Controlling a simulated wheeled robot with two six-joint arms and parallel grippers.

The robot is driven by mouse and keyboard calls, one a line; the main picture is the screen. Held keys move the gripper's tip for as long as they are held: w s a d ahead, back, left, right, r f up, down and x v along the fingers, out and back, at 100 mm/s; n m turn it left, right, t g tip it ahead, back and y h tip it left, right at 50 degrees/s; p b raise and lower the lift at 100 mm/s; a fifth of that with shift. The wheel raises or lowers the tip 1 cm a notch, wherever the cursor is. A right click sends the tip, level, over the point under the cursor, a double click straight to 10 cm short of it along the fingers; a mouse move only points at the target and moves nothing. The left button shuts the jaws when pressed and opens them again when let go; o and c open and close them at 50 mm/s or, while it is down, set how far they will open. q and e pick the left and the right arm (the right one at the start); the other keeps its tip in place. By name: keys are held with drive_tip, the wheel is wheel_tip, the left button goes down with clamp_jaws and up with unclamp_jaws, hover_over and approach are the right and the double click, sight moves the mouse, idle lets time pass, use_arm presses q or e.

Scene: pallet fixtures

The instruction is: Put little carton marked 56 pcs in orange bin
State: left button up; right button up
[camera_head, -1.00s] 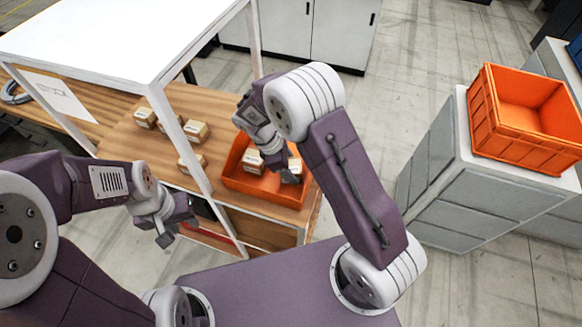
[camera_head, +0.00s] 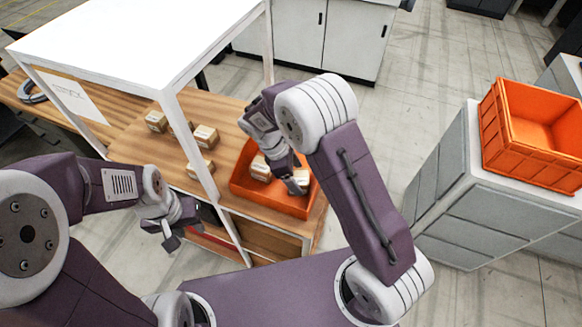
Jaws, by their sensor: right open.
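A shallow orange bin (camera_head: 240,185) sits on the wooden table, with two small cartons inside: a left one (camera_head: 261,169) and a right one (camera_head: 301,178). My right gripper (camera_head: 290,183) is open and points down into this bin, close beside the right carton and partly covering it. I cannot tell whether it touches. More small cartons stand on the table left of the bin: one (camera_head: 156,122), another (camera_head: 205,136) and a third (camera_head: 201,167). Their markings are too small to read. My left gripper (camera_head: 176,236) hangs in front of the table, away from the cartons; its jaw state is unclear.
A white-topped frame (camera_head: 130,45) stands over the table, with a post (camera_head: 190,150) near the cartons. A larger orange crate (camera_head: 515,150), with no contents visible, stands on a grey cabinet (camera_head: 455,200) at the right. Open floor lies between table and cabinet.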

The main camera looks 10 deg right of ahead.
drive_tip(key=b+v, duration=0.1)
drive_tip(key=v, duration=0.8)
drive_tip(key=shift+a+r, duration=0.2)
drive_tip(key=shift+r, duration=0.2)
